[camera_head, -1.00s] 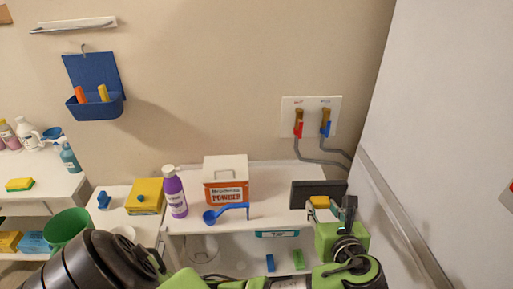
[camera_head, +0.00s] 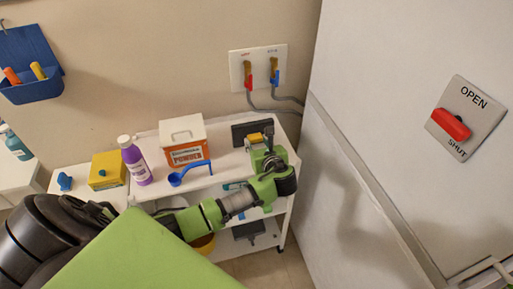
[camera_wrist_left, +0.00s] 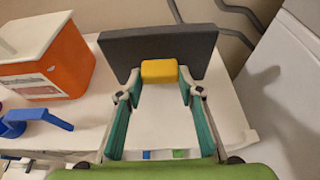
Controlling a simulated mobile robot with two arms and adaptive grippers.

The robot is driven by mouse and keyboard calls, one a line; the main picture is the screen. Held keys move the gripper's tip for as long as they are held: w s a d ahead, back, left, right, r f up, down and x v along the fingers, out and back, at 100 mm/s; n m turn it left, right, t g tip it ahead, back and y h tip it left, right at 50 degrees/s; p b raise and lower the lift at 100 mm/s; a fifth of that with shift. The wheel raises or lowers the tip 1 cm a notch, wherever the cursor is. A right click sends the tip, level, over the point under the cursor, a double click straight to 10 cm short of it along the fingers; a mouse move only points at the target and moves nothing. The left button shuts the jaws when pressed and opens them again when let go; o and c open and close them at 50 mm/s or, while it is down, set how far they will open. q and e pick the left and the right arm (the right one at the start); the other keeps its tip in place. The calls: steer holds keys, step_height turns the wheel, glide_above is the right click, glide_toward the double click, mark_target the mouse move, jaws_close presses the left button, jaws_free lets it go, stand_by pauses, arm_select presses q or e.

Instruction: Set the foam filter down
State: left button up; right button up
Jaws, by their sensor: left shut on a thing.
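The foam filter (camera_head: 247,129) is a dark grey upright slab with a yellow block (camera_wrist_left: 159,71) on its near face. It is at the back right end of the white cart's top (camera_head: 222,167), in front of the wall; I cannot tell if its lower edge touches the top. My left gripper (camera_head: 262,143) is shut on the yellow block, one finger on each side, also seen in the left wrist view (camera_wrist_left: 160,78). The slab (camera_wrist_left: 190,45) shows behind the fingertips. My right gripper is not in view.
An orange and white powder box (camera_head: 184,145), a blue scoop (camera_head: 188,173) and a purple bottle (camera_head: 136,164) stand left of the filter. Wall taps (camera_head: 259,70) with hoses are above it. A large white panel with a red switch (camera_head: 451,124) is at right.

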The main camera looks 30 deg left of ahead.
arm_select(q)
steer(key=shift+a+f+p, duration=0.1)
steer(key=shift+f+p, duration=0.25)
steer(key=shift+f, duration=1.25)
steer(key=shift+f, duration=0.1)
steer(key=o, duration=1.1)
steer(key=shift+r, duration=0.2)
steer(key=shift+s+d, duration=0.2)
steer(key=shift+d, duration=0.1)
steer(key=b+v, duration=0.1)
steer(key=v, duration=1)
steer(key=shift+d+r, duration=0.15)
